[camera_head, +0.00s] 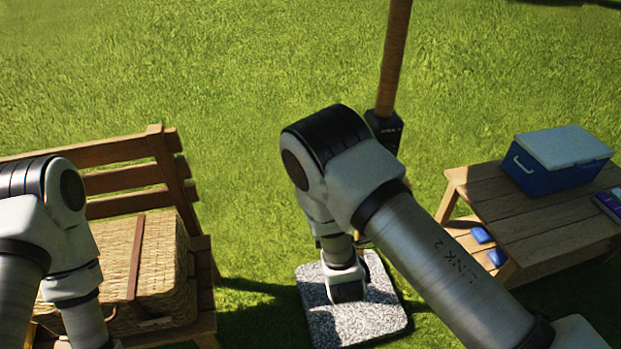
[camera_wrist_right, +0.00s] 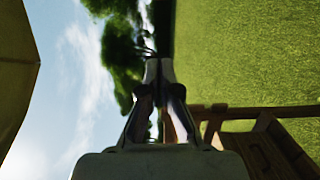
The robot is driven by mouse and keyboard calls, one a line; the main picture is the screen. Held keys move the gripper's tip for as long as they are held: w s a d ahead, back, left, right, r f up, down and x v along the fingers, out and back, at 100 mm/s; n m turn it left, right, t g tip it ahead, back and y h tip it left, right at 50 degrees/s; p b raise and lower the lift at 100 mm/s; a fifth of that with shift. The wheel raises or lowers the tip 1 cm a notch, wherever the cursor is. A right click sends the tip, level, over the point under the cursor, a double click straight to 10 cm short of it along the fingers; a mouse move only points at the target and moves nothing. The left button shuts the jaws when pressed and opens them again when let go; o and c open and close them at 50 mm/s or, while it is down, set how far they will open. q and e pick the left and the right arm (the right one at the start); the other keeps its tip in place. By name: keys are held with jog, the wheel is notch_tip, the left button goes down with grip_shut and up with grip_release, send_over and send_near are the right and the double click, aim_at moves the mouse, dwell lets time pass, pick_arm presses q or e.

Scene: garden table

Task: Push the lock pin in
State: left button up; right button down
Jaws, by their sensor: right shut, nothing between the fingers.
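A wooden pole (camera_head: 395,50) rises past the top edge of the head view, with a dark housing (camera_head: 386,128) around it just behind my right arm. I cannot make out a separate lock pin in either view. My right gripper (camera_wrist_right: 159,64) is shut and empty in the right wrist view, with sky, trees and grass beyond its fingertips. In the head view its fingers are hidden behind my right arm and wrist. My left arm comes in at the left over the bench, and its gripper is outside the frame.
A speckled stone base (camera_head: 365,315) lies on the grass below my right wrist. A wooden bench (camera_head: 120,150) with a wicker basket (camera_head: 165,255) stands left. A picnic table (camera_head: 540,225) at right carries a blue cooler (camera_head: 560,160). Dark canopy fabric (camera_wrist_right: 15,65) edges the wrist view.

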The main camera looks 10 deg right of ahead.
jog(key=w+d+b, duration=0.5)
jog(key=w, duration=0.6)
dwell(0.4)
jog(key=shift+r, duration=0.1)
